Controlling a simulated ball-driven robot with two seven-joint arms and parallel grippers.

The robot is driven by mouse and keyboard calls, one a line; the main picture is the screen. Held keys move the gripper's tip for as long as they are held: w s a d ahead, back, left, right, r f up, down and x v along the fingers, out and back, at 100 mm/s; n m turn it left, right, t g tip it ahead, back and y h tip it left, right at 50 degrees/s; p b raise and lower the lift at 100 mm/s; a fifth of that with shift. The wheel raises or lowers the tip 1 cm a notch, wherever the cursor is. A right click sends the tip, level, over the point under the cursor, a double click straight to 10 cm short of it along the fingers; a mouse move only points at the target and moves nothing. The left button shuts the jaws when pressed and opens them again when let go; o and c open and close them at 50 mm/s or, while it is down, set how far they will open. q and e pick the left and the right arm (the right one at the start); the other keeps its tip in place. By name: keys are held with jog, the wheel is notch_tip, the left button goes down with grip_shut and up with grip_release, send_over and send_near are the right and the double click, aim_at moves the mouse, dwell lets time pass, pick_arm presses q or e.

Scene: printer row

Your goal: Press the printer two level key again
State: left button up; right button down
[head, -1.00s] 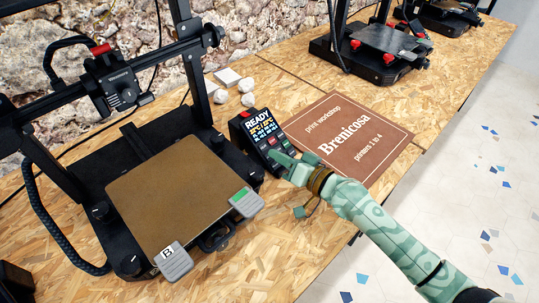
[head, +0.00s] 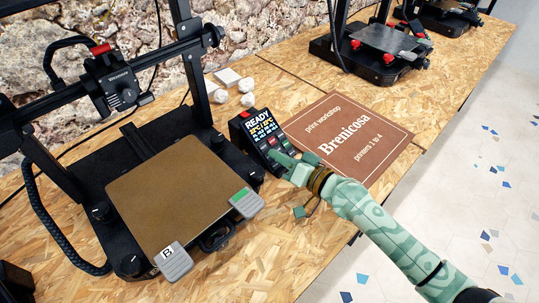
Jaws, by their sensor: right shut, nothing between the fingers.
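The printer (head: 160,195) with a brown bed stands at the left. Its black control box (head: 243,130) stands at the bed's right corner, with a lit screen reading READY and a row of small keys below it. My right gripper (head: 276,158) is shut and empty, with its fingertips at the lower right of the control box, over or against the keys. The fingers hide part of the key row, so I cannot tell which key they touch. My left gripper is not in view.
A brown sign (head: 350,138) reading Brenicosa lies right of the control box. Small white pieces (head: 247,84) lie behind it. A grey tag marked B (head: 173,262) and a grey-green tag (head: 245,202) sit at the bed's front edge. Another printer (head: 375,50) stands farther back.

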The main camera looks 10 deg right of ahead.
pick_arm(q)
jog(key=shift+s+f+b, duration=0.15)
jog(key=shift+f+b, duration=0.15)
pick_arm(e)
jog(key=shift+w+a+f, duration=0.15)
jog(key=shift+w+f, duration=0.1)
jog(key=shift+f, duration=0.1)
